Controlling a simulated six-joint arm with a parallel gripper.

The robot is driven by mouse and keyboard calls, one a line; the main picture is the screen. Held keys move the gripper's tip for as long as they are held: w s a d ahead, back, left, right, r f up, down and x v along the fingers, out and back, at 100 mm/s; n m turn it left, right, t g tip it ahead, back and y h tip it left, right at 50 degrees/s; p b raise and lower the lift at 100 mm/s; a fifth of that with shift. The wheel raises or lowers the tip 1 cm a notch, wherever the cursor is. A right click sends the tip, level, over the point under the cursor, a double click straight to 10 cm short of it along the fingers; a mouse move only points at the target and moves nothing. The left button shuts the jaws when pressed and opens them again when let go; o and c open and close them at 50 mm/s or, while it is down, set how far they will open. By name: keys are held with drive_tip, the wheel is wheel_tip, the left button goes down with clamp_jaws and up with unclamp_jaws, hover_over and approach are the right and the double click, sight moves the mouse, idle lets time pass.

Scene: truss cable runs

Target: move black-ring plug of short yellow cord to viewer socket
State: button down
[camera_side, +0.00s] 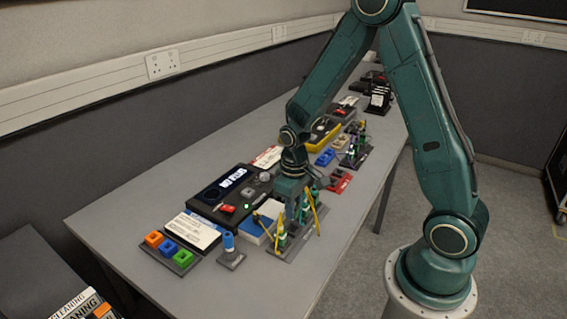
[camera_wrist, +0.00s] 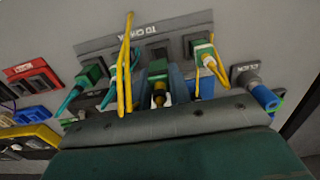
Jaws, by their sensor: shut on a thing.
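My gripper (camera_wrist: 160,92) is shut on a yellow plug with a dark ring (camera_wrist: 158,98), seen between the two fingers in the wrist view. A dark socket block (camera_wrist: 158,57) lies just beyond the plug; I cannot tell whether plug and socket touch. Yellow cord (camera_wrist: 125,70) loops up on the left, and more yellow cord (camera_wrist: 211,50) runs by a pale-green plug (camera_wrist: 203,52) on the right. In the side view my gripper (camera_side: 291,212) is low over the socket board (camera_side: 285,252), hiding the held plug. No socket label reads clearly as viewer.
Green plugs (camera_wrist: 92,72) with teal cords sit left of my gripper. A grey socket with a blue plug (camera_wrist: 264,97) is at right; a blue plug (camera_side: 228,241) stands apart in the side view. Coloured blocks (camera_side: 168,247) and a black device (camera_side: 232,190) crowd the left. The front table edge is clear.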

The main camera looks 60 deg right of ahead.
drive_tip(key=shift+w+r, duration=0.1)
idle(0.4)
drive_tip(key=w+d+r, duration=0.1)
drive_tip(key=w+r, duration=0.2)
drive_tip(key=w, duration=0.5)
drive_tip(key=w+d+r, duration=0.2)
drive_tip(key=w+r, duration=0.1)
drive_tip(key=w, duration=0.6)
drive_tip(key=shift+w+d, duration=0.15)
drive_tip(key=shift+d, duration=0.1)
drive_tip(key=shift+f, duration=0.25)
drive_tip(key=shift+f, duration=2.75)
drive_tip(key=shift+f, duration=0.8)
idle(0.4)
idle(0.5)
drive_tip(key=c, duration=1.2)
unclamp_jaws()
